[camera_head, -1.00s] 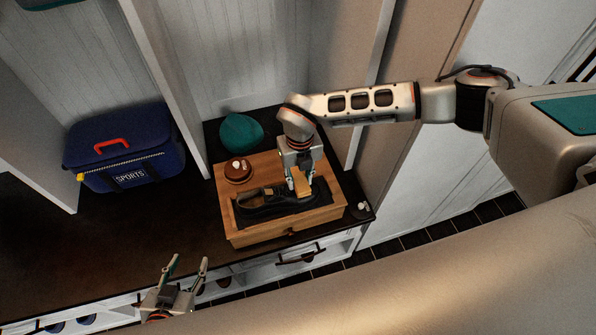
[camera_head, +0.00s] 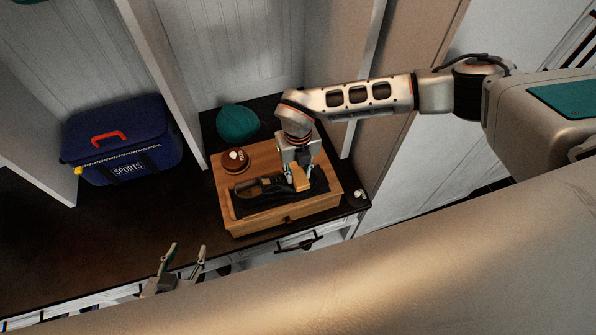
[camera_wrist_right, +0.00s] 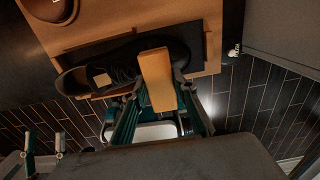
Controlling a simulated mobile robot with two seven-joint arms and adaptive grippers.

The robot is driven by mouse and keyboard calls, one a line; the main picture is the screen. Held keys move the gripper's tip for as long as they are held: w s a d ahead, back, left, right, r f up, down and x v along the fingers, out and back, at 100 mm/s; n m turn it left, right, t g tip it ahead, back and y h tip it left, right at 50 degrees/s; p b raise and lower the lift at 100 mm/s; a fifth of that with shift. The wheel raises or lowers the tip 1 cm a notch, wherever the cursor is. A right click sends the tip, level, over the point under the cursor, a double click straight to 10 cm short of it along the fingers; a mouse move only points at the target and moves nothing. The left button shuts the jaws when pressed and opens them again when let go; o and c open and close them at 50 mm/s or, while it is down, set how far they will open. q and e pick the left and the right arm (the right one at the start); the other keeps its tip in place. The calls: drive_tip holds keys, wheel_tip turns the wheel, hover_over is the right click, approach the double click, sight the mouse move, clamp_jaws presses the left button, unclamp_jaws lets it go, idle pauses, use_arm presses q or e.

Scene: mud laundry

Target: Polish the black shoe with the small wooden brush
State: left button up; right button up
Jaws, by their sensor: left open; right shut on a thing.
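The black shoe (camera_head: 259,188) lies on its side-to-side length across a dark cloth on top of the wooden box (camera_head: 262,221). My right gripper (camera_head: 298,178) is shut on the small wooden brush (camera_head: 301,183), over the right part of the shoe. In the right wrist view the brush (camera_wrist_right: 157,80) stands between the fingers, in front of the shoe (camera_wrist_right: 108,73); whether its bristles touch the shoe is hidden. My left gripper (camera_head: 182,262) is open and empty, low in front of the bench edge.
A round brown tin (camera_head: 235,160) sits at the box's back left corner. A teal rounded object (camera_head: 238,122) is behind the box. A blue sports bag (camera_head: 122,141) stands at left. A small pale item (camera_head: 360,195) is at the bench's right end. The bench (camera_head: 100,235) is clear left of the box.

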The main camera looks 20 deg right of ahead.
drive_tip(key=shift+w+a+b, duration=0.1)
drive_tip(key=shift+w+b, duration=0.75)
drive_tip(key=shift+w, duration=0.95)
drive_tip(key=shift+s+r+p, duration=0.15)
drive_tip(key=shift+s+p, duration=1.35)
drive_tip(key=shift+s, duration=0.3)
